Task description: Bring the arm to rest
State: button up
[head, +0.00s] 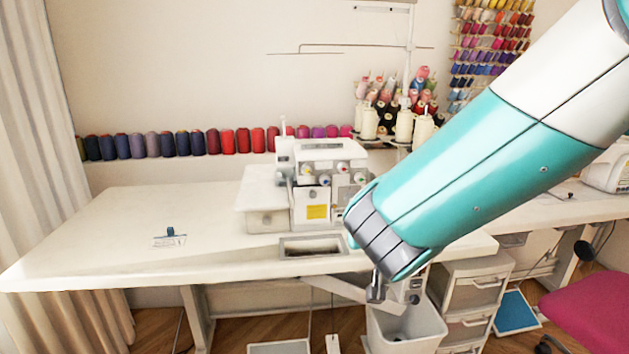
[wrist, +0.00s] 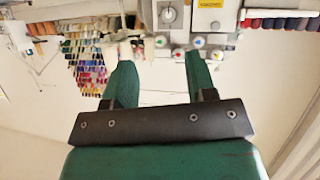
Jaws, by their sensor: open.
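My gripper (wrist: 159,62) shows in the wrist view with its two green fingers spread apart and nothing between them. The fingers point toward the white sewing machine (wrist: 215,18), which appears upside down at the top of that view. In the head view my white and teal arm reaches in from the upper right across the right part of the table. I cannot make out the gripper's fingers there.
The sewing machine (head: 322,180) stands on the white table (head: 110,235), whose left part is mostly clear. A small blue item (head: 170,233) lies there. Thread spools (head: 228,141) line the wall. A bin (head: 405,328), drawers (head: 472,290) and a magenta chair (head: 590,310) are below right.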

jog(key=s+d+r+n+g+y, duration=0.1)
jog(key=s+d+n+g+y, duration=0.15)
jog(key=s+g, duration=0.8)
jog(key=s+d+r+n+g+y, duration=0.1)
jog(key=s+d+n+g+y, duration=0.2)
jog(key=s, duration=1.5)
notch_tip(320, 180, up, 13)
jog(key=p, duration=1.3)
jog(key=shift+a+h, duration=0.35)
jog(key=shift+a, duration=0.05)
jog(key=shift+n+t, duration=0.25)
jog(key=shift+c, duration=0.4)
